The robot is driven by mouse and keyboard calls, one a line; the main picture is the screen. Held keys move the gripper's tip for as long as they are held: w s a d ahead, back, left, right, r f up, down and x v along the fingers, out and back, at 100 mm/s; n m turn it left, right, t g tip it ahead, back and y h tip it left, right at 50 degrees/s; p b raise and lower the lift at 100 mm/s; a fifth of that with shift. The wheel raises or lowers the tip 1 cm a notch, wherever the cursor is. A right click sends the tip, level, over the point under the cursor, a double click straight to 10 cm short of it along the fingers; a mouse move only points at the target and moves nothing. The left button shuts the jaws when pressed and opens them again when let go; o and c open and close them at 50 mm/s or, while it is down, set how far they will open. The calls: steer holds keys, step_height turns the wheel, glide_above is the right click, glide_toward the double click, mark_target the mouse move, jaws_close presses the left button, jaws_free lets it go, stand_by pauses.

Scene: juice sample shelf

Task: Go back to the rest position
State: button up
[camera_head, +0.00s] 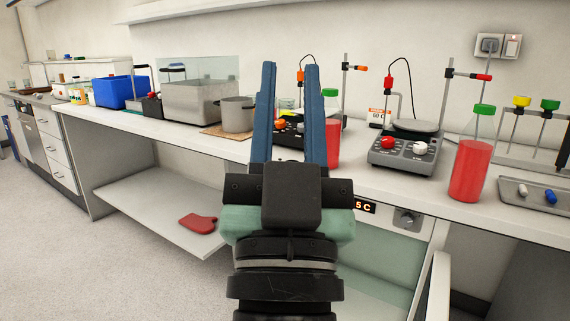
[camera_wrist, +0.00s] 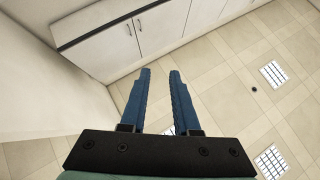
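My gripper (camera_head: 290,66) points upward in the middle of the head view, in front of the lab bench. Its two blue fingers are spread apart with nothing between them. In the wrist view my gripper (camera_wrist: 159,72) also shows its fingers apart and empty, against white cabinets and a tiled surface. A bottle of red liquid with a green cap (camera_head: 471,160) stands on the bench at the right. Another red bottle (camera_head: 332,140) stands behind my gripper, partly hidden by its right finger.
The bench (camera_head: 400,184) carries a hotplate stirrer (camera_head: 407,146), a metal tray (camera_head: 536,196), a pot (camera_head: 237,114), a water bath (camera_head: 198,100) and a blue bin (camera_head: 117,92). A red mitt (camera_head: 197,223) lies on the lower shelf (camera_head: 150,200). An open door (camera_head: 432,285) juts out below the bench.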

steer(key=s+r+n+t+y, duration=0.1)
steer(key=s+r, duration=0.5)
steer(key=r, duration=0.1)
step_height(320, 180, up, 30)
steer(key=p, duration=3)
steer(key=shift+w+a, duration=0.2)
steer(key=shift+a, duration=0.1)
steer(key=shift+o, duration=0.2)
